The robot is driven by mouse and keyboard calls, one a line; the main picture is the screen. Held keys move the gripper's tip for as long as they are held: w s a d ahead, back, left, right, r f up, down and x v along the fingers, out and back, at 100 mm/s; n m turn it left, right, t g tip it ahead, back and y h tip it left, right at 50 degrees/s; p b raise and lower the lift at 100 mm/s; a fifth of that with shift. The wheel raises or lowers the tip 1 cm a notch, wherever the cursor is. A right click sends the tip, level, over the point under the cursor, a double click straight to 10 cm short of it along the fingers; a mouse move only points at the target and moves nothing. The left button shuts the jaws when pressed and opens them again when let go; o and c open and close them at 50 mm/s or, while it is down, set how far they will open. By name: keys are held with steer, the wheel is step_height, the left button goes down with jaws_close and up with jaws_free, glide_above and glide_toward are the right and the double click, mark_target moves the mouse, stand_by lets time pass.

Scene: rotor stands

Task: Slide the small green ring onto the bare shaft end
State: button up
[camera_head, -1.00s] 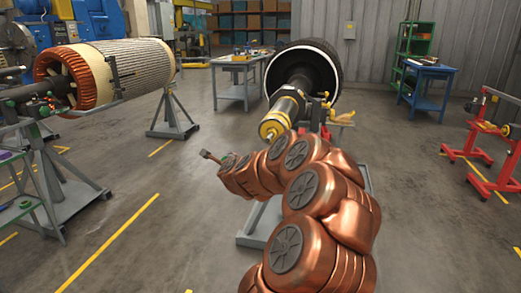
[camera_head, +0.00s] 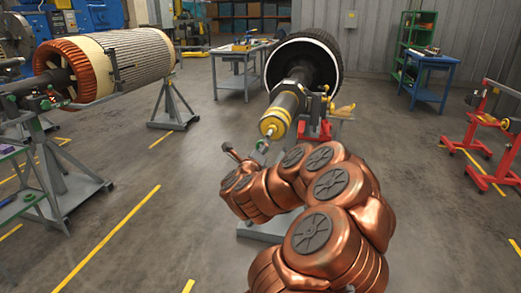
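The middle rotor's shaft (camera_head: 287,103) points toward me, with yellow bands near its tip; its front end (camera_head: 270,131) faces my arm. My copper arm reaches up from below, and my gripper (camera_head: 246,155) is at its far end, just below and left of that shaft end. A dark finger-like part sticks out to the left. A small grey-green piece (camera_head: 262,146) shows between the wrist and the shaft end; it may be the green ring, but it is too small to tell. Whether the fingers are open or shut on it is not visible.
A large rotor with copper windings (camera_head: 100,65) rests on grey stands at left. A side table (camera_head: 15,205) stands at the left edge. Red stands (camera_head: 485,150) are at right, blue tables (camera_head: 425,80) and green shelf behind. Floor between is clear.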

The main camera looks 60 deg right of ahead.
mark_target(269, 135)
steer(key=shift+p+x, duration=0.95)
steer(key=shift+x, duration=1.45)
steer(key=shift+w+d+b, duration=0.1)
steer(key=shift+d+b, duration=0.05)
steer(key=shift+b, duration=0.25)
steer(key=shift+b+x, duration=0.65)
steer(key=shift+x, duration=0.15)
steer(key=shift+b+x, duration=0.75)
steer(key=shift+x, duration=1.85)
steer(key=o, duration=1.6)
